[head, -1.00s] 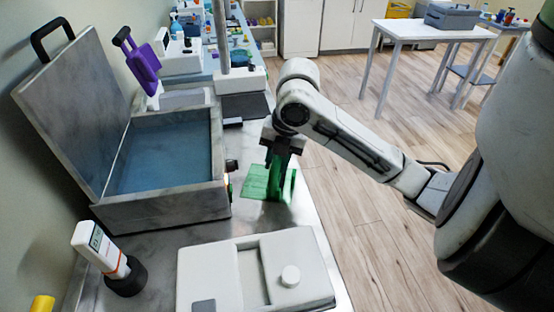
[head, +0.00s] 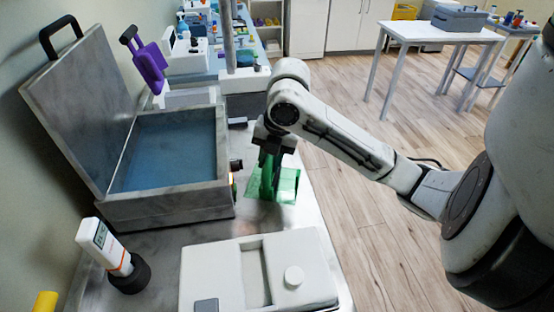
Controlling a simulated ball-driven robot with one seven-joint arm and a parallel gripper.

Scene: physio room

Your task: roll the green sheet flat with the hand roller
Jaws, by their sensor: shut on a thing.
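The green sheet (head: 288,184) lies on the grey metal counter, to the right of the open water bath. It is translucent, and its right part shows clearly. The hand roller (head: 267,178) is also green and stands upright over the left-middle part of the sheet. My gripper (head: 271,153) is shut on the top of the roller, with the arm coming in from the right. The roller's lower end is at the sheet; green on green, I cannot tell whether it presses on it. Part of the sheet is hidden behind the roller.
The water bath (head: 165,208) with its raised lid stands close on the left. A white device (head: 222,262) with a knob is in front of the sheet. A white handheld meter (head: 100,243) stands in a dark holder. The counter's right edge is near the sheet.

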